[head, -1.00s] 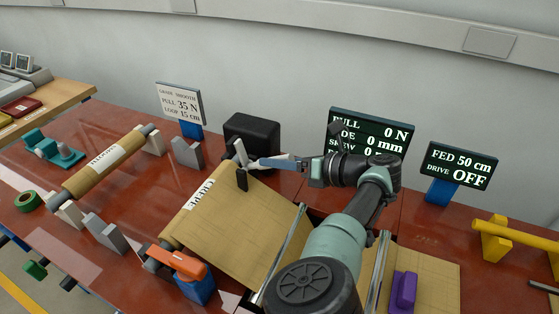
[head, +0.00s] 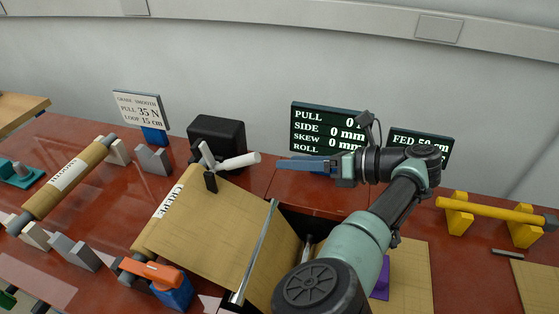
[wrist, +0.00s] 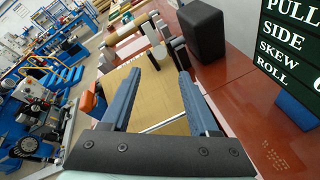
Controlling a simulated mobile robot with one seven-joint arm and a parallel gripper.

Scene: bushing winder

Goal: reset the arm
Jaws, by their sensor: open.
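My gripper (head: 281,163) is in the air over the red bench, in front of the dark readout screen (head: 317,128) in the head view. In the wrist view its two blue fingers (wrist: 156,82) are spread apart with nothing between them. A white-handled lever (head: 238,161) on a dark post stands just left of the fingertips, apart from them. The brown crepe sheet (head: 212,228) runs from its roll below and left of my gripper. My arm reaches in from the lower right and hides part of the second screen (head: 424,136).
A black box (head: 217,139) stands behind the lever. The orange-handled blue block (head: 172,290) is at the front left, and another labelled roll (head: 68,178) lies at the far left. A yellow bar on stands (head: 480,211) is at right. Bare red bench lies below the screens.

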